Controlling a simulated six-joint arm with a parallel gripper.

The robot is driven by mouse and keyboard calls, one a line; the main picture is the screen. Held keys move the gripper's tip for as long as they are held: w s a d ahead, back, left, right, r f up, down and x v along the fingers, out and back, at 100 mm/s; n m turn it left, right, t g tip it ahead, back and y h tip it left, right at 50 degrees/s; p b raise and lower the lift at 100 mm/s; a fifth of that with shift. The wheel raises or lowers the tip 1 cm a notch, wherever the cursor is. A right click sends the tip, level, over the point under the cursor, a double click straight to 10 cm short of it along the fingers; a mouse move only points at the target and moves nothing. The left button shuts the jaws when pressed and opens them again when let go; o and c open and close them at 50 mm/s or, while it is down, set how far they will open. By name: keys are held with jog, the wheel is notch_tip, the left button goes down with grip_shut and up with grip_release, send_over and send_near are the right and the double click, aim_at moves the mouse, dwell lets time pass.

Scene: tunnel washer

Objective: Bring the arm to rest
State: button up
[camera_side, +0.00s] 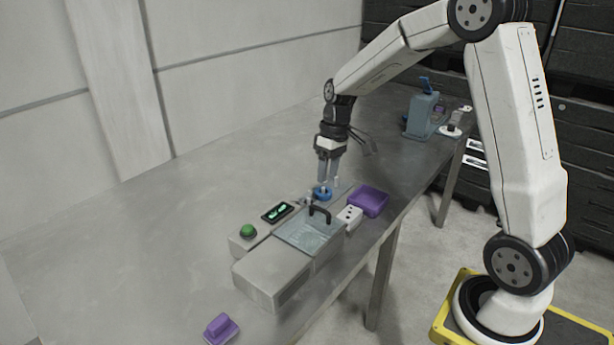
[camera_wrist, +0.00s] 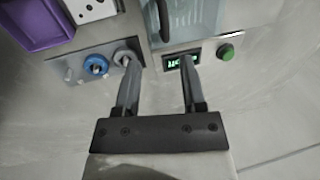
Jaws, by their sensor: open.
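My gripper (camera_side: 328,180) is open and points down over the back end of the washer (camera_side: 262,275), beside a blue round knob (camera_side: 322,192). In the wrist view the two fingers of my gripper (camera_wrist: 157,58) are spread apart with nothing held between them. The blue knob (camera_wrist: 96,65) and a grey knob (camera_wrist: 125,57) sit on a metal plate to the left, the grey one close by the left fingertip. I cannot tell whether finger and grey knob touch. The right fingertip partly covers a lit green display (camera_wrist: 172,62).
The washer has a clear lid (camera_side: 308,236) with a dark handle and a green button (camera_side: 248,231). A purple tray (camera_side: 369,201) and a white socket block (camera_side: 349,215) stand beside it. A purple block (camera_side: 220,328) lies in front. A blue-grey device (camera_side: 422,115) stands behind. The table's left is clear.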

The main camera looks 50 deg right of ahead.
jog(key=s+a+f+t+h, duration=0.1)
jog(key=s+a+f, duration=0.1)
jog(key=s+a, duration=0.3)
jog(key=s+a+f+t+h, duration=0.1)
jog(key=s+a+f, duration=0.1)
jog(key=s+a, duration=0.4)
jog(key=shift+s+a+f+t, duration=0.25)
jog(key=shift+s+f+t, duration=0.1)
jog(key=shift+s, duration=0.5)
dwell(0.9)
